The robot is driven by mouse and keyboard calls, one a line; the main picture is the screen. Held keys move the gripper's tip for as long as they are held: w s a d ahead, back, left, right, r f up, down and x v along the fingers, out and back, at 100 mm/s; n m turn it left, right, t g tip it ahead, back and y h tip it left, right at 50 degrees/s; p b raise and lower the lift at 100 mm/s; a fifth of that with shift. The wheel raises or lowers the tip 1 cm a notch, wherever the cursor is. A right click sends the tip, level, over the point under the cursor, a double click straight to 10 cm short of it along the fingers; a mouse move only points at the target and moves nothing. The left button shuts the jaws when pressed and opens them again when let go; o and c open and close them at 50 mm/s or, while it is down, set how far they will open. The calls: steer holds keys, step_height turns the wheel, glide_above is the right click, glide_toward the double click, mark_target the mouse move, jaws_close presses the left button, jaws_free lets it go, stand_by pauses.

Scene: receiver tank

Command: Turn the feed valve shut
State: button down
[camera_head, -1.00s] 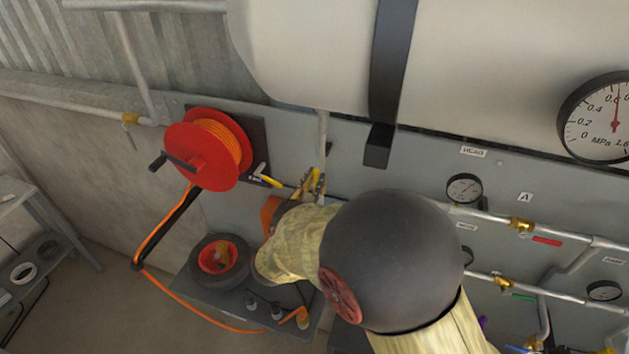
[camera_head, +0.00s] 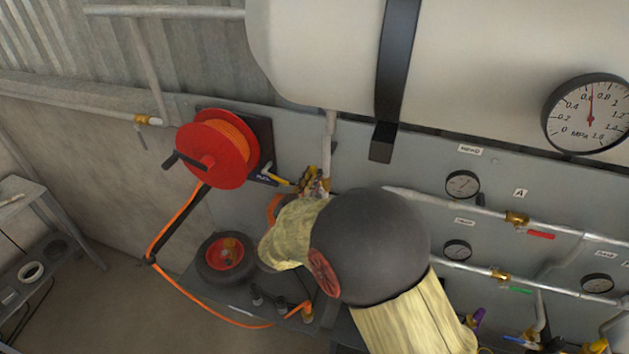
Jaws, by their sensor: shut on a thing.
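My gripper (camera_head: 311,181) is at the foot of a vertical grey pipe (camera_head: 329,150) below the tank, shut on a small part there that I take to be the feed valve. Its fingers and my wrist hide most of that valve, so its handle angle cannot be told. A bit of brass shows beside the fingers. My forearm covers the wall panel to the lower right of the gripper.
A red hose reel (camera_head: 217,149) with a black crank stands out left of the gripper. The large white tank (camera_head: 310,60) and its dark strap (camera_head: 395,80) hang above. Pipes with brass valves (camera_head: 517,218) and gauges (camera_head: 462,184) run right. A grey bench (camera_head: 207,289) lies below.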

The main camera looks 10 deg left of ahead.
steer(key=a+f+n+p, duration=0.4)
steer(key=f+n+p, duration=0.1)
steer(key=n, duration=0.9)
steer(key=shift+w+a+f+n, duration=0.3)
steer(key=shift+w+a+f, duration=0.05)
steer(key=shift+f, duration=0.3)
steer(key=c, duration=2)
jaws_free()
steer(key=shift+f, duration=0.1)
steer(key=shift+o, duration=0.5)
steer(key=shift+o, duration=0.4)
steer(key=s+a, duration=0.1)
steer(key=s, duration=1.1)
steer(key=shift+a, duration=0.35)
